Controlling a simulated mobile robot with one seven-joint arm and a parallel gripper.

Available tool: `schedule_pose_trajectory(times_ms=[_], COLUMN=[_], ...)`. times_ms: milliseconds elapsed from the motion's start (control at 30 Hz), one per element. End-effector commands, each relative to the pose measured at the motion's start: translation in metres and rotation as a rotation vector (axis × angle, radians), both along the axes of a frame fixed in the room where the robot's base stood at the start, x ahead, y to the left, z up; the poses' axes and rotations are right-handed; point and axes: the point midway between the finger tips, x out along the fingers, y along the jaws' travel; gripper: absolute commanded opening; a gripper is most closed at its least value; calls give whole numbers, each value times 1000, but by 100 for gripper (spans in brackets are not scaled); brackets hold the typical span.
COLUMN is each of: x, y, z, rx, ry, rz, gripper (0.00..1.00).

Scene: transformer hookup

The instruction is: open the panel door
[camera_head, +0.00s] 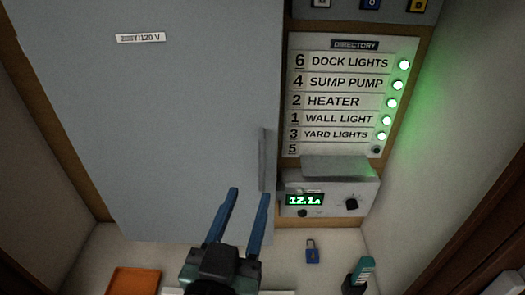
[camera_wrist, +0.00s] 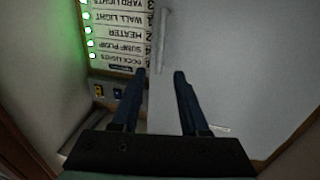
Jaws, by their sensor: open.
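The panel door (camera_head: 150,120) is a large flat grey door, and it looks shut in the head view. It also shows in the wrist view (camera_wrist: 230,70). Its handle (camera_head: 262,160) is a thin upright grey bar near the door's right edge; the handle shows at the top of the wrist view (camera_wrist: 163,40). My gripper (camera_head: 250,192) is open and empty, its two blue fingers apart. In the head view the fingertips appear just below the handle's lower end. In the wrist view the handle appears beyond the fingertips, between their lines. I cannot tell the exact gap to the door.
Right of the door are a lit directory board (camera_head: 352,100) and a meter box (camera_head: 328,195) reading 12.1. Below stand a blue padlock (camera_head: 312,252), an orange tray (camera_head: 133,281) and a teal-topped tool (camera_head: 360,273). Side walls close in on both sides.

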Motion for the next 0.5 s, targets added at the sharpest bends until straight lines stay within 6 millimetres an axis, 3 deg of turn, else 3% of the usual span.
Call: schedule_pose_trajectory(times_ms=[300,500], x=[62,91], y=[-13,-18], z=[5,3], rx=[2,2], ry=[0,-1], rz=[-2,0], gripper=[44,44])
